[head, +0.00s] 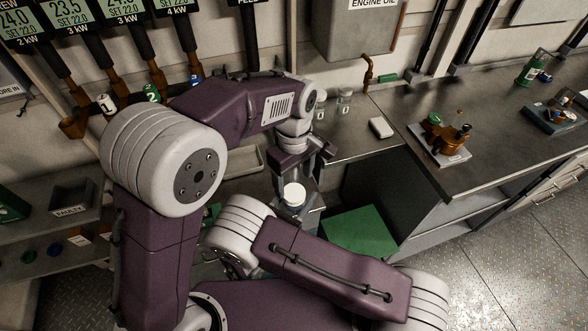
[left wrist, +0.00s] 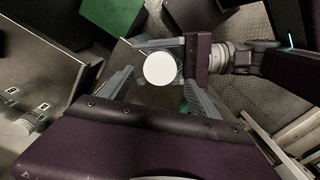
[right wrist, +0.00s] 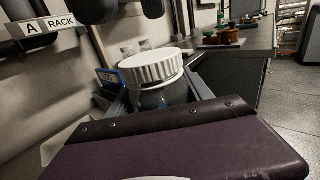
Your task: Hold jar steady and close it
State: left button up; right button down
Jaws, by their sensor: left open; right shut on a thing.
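The jar has a round white ridged lid on top (right wrist: 152,67) and a clear-looking body below (right wrist: 165,97). My right gripper (right wrist: 160,98) is shut on the jar body, one finger on each side, below the lid. In the head view the white lid (head: 294,193) shows beneath my left gripper (head: 297,180). In the left wrist view the lid (left wrist: 160,68) lies between the open fingers of my left gripper (left wrist: 160,80), with gaps on both sides. The lid sits on the jar's mouth; I cannot tell how tight it is. Most of the body is hidden from above.
Two small jars (head: 344,95) and a white block (head: 381,128) stand on the metal counter (head: 400,105) behind. A brown device (head: 447,132) stands further right. A green panel (head: 358,232) lies below right. A bin marked faulty (head: 72,210) is at left.

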aim_at(294, 192)
pick_arm(q)
jog(key=shift+f, duration=2.25)
jog(key=shift+c, duration=0.3)
jog(key=c, duration=1.4)
jog(key=m, duration=1)
jog(key=shift+m, duration=0.4)
jog(key=m, duration=0.6)
jog(key=shift+m, duration=0.4)
jog(key=m, duration=0.6)
jog(key=shift+m, duration=0.4)
jog(key=o, duration=1.5)
